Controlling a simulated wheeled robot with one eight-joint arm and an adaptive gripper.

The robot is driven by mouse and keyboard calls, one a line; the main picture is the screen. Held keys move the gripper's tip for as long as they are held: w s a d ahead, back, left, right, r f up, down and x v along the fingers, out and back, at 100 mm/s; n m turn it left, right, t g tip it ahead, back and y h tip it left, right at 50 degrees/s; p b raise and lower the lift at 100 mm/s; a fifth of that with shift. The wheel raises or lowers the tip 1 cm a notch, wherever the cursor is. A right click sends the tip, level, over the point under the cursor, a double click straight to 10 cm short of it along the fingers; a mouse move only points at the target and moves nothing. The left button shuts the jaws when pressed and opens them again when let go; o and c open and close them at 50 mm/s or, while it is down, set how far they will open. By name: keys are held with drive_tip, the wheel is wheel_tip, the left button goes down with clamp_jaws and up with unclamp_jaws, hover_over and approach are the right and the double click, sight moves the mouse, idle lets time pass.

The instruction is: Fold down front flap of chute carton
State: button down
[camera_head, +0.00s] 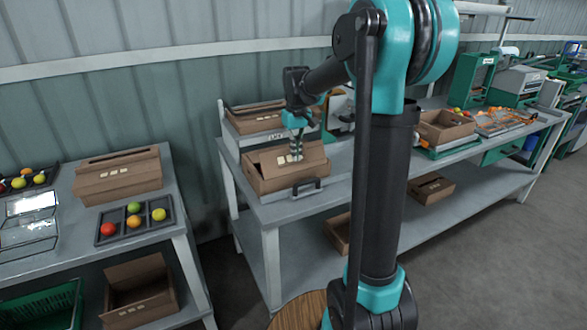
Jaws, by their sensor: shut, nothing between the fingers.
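A brown open-topped carton (264,186) sits on the grey bench, left of my upright arm column. A raised flap panel (312,156) with pale labels stands up at its right and back. My gripper (296,155) points down at this carton, its fingers shut and empty. The fingers overlap the flap in the picture; I cannot tell whether they touch it. Part of the flap is hidden behind the fingers. Another carton (262,124) sits in a grey frame behind. I cannot tell for sure which one is the chute carton.
A further carton (437,134) stands to the right. My arm blocks the middle of the bench.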

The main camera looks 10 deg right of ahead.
drive_tip(key=shift+w+a+f, duration=0.2)
drive_tip(key=shift+w+f, duration=0.1)
drive_tip(key=shift+w, duration=0.35)
drive_tip(key=shift+w+a+f, duration=0.2)
drive_tip(key=shift+w+f, duration=0.1)
drive_tip(key=shift+w, duration=0.3)
drive_tip(key=shift+w+a+f, duration=0.15)
drive_tip(key=shift+w+f, duration=0.25)
drive_tip(key=shift+f, duration=0.15)
drive_tip(key=shift+w+a+f, duration=0.1)
drive_tip(key=shift+w+f, duration=0.25)
drive_tip(key=shift+f, duration=0.2)
wheel_tip(320, 180, up, 8)
drive_tip(key=s+d+f+m+t, duration=0.1)
drive_tip(key=s+d+f, duration=0.1)
drive_tip(key=s+f, duration=0.4)
drive_tip(key=s+d+f+m+t, duration=0.1)
drive_tip(key=s+f, duration=0.5)
drive_tip(key=s, duration=0.7)
drive_tip(key=s+d+f+m+t, duration=0.1)
drive_tip(key=s+d+f+t, duration=0.1)
drive_tip(key=s+f, duration=0.5)
drive_tip(key=s+d, duration=0.1)
drive_tip(key=s, duration=0.2)
drive_tip(key=shift+s+d+m, duration=0.3)
